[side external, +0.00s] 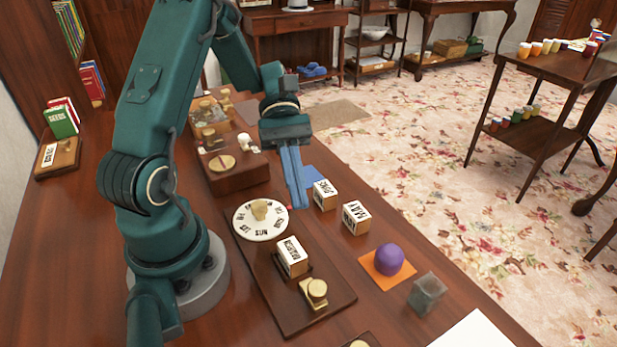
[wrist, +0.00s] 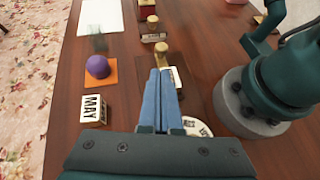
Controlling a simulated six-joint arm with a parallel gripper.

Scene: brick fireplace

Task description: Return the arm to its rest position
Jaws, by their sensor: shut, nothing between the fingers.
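My gripper (side external: 298,207) is shut and empty, its blue fingers pointing down above the table near the round white dial. It also shows in the wrist view (wrist: 161,72), with the fingers together. The dial (side external: 260,232) has dark lettering, including "SUN", and a brass knob at its centre. It lies at one end of a dark wooden board (side external: 320,293), which also bears a lettered white-and-wood block (side external: 292,256) and a brass piece (side external: 314,292). My gripper appears apart from these things, though its exact height cannot be told.
A "MAY" block (side external: 356,217) and another lettered block (side external: 325,194) stand right of my gripper. A purple ball (side external: 390,258) sits on an orange square (side external: 374,272), near a greenish translucent cube (side external: 427,293). A wooden box (side external: 235,172) stands behind. White paper (side external: 475,332) lies at the front edge.

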